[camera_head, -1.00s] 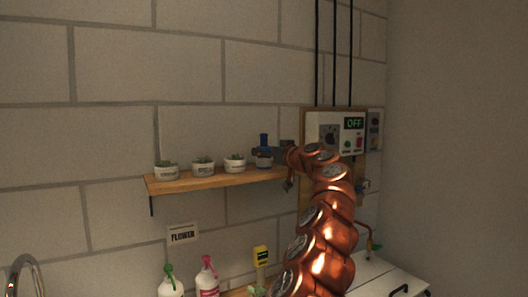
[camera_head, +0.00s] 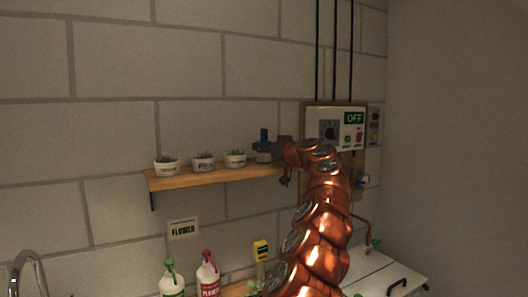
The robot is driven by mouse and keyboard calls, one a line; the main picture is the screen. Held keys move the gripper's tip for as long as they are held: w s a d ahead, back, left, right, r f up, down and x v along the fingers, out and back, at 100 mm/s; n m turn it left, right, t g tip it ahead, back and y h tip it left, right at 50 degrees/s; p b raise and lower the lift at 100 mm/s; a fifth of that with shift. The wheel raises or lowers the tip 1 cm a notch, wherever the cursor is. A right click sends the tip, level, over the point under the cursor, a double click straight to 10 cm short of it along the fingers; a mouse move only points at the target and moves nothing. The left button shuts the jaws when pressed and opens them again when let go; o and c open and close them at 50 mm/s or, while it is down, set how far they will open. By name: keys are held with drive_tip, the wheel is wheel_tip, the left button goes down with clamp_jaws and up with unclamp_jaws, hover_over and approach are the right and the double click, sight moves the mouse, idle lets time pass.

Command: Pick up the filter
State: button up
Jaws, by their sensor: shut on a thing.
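The filter (camera_head: 264,136), a small dark blue piece, is at the right end of the wooden shelf (camera_head: 200,180). My gripper (camera_head: 266,147) comes in from the right, just above the shelf, and is shut on the filter. The jaws hide much of the filter's lower part. I cannot tell whether it still touches the shelf. My copper-coloured arm rises from the lower right and bends left at the shelf's height.
Three white potted seedlings (camera_head: 204,162) stand in a row on the shelf, left of the filter. A control box (camera_head: 335,128) reading OFF hangs to the right.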

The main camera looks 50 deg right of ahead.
drive_tip(key=shift+c, duration=1)
